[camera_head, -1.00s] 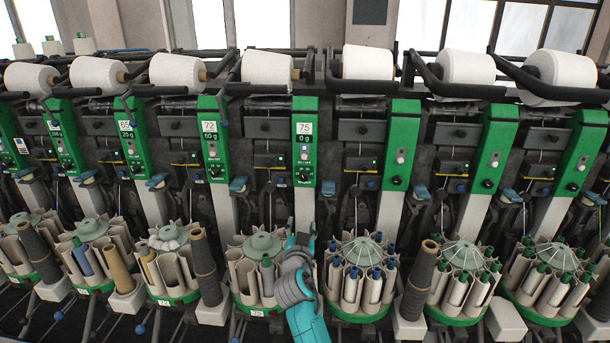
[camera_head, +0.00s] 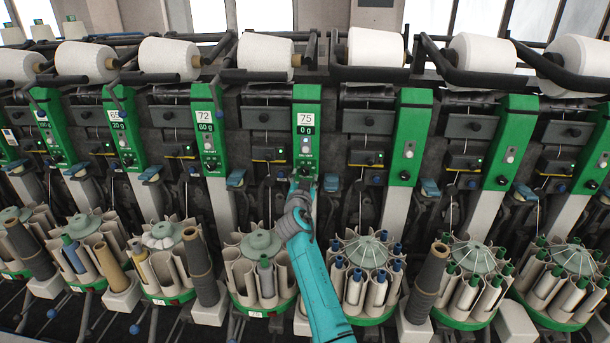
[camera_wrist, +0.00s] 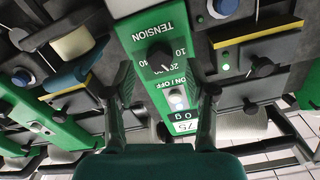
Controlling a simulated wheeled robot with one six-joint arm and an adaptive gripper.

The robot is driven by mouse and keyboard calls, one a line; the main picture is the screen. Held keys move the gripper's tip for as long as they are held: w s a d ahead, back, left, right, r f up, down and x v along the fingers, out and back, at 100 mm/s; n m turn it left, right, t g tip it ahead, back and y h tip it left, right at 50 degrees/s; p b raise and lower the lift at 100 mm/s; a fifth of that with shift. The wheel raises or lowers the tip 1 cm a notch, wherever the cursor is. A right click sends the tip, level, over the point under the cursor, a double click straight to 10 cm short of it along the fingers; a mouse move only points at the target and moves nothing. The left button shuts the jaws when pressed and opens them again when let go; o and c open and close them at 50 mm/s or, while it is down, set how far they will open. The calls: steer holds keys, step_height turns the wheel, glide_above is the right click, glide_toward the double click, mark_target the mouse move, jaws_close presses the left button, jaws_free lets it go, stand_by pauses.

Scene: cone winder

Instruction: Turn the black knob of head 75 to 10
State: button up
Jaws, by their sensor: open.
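Head 75 (camera_head: 306,105) is a green panel in the middle of the head view, with a label reading 75 and 0 g. Its black knob (camera_wrist: 160,55) shows in the wrist view, below the word TENSION, with printed numbers beside it. I cannot read where its pointer stands. My gripper (camera_wrist: 168,80) is open, one finger on each side of the green panel in the picture, with the knob just beyond the fingertips and apart from them. In the head view my gripper (camera_head: 303,186) is at the panel's lower end and partly hides it.
A white ON/OFF button (camera_wrist: 178,99) sits beside the knob on the same panel. Neighbouring green heads, such as head 72 (camera_head: 208,130), stand on both sides. Bobbin magazines (camera_head: 262,243) lie below, and yarn cones (camera_head: 265,52) are above.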

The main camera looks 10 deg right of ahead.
mark_target(305, 171)
steer(key=shift+x, duration=1.2)
jaws_close()
